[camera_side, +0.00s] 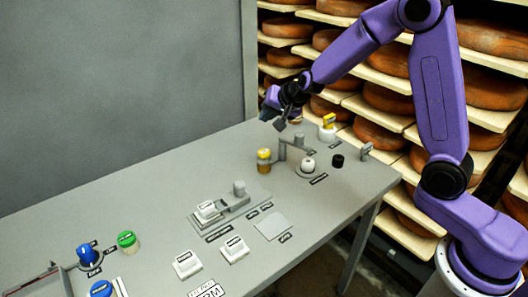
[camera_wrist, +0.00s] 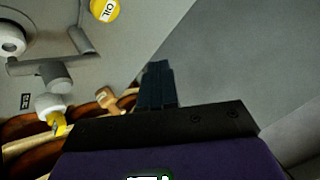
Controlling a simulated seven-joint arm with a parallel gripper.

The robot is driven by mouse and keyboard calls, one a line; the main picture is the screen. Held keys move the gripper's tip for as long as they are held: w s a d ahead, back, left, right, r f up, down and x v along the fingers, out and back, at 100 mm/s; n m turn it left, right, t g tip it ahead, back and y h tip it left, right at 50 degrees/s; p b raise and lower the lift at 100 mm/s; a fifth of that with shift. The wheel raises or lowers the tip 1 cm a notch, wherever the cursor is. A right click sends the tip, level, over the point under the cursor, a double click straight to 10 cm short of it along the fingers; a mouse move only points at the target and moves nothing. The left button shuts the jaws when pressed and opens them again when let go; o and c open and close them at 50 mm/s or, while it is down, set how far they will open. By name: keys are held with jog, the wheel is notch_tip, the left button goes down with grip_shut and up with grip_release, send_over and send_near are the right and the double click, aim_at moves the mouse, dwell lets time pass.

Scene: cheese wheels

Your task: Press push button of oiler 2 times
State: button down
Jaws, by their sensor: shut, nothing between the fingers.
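The oiler (camera_side: 264,166) stands on the grey table, a small amber cylinder with a yellow top. In the wrist view its round yellow top (camera_wrist: 105,9) shows at the upper edge, marked "OIL", partly cut off. My gripper (camera_side: 280,125) is shut and empty. It is in the air above the table's back part, above and a little right of the oiler in the side view, not touching it. In the wrist view the closed dark fingers of my gripper (camera_wrist: 157,85) are below and right of the yellow top, apart from it.
A grey post with an arm (camera_side: 297,146) stands right beside the oiler, near a white knob (camera_side: 308,163) and a black knob (camera_side: 338,160). A white fitting with a yellow handle (camera_side: 327,122) is at the back edge. White blocks (camera_side: 187,264) and a green button (camera_side: 127,240) are towards the front.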

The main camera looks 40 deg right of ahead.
aim_at(262, 150)
jog(key=shift+f, duration=4.45)
jog(key=shift+f, duration=0.15)
jog(key=shift+f, duration=0.25)
jog(key=shift+f, duration=0.9)
jog(key=shift+r, duration=1.35)
jog(key=shift+r, duration=2.5)
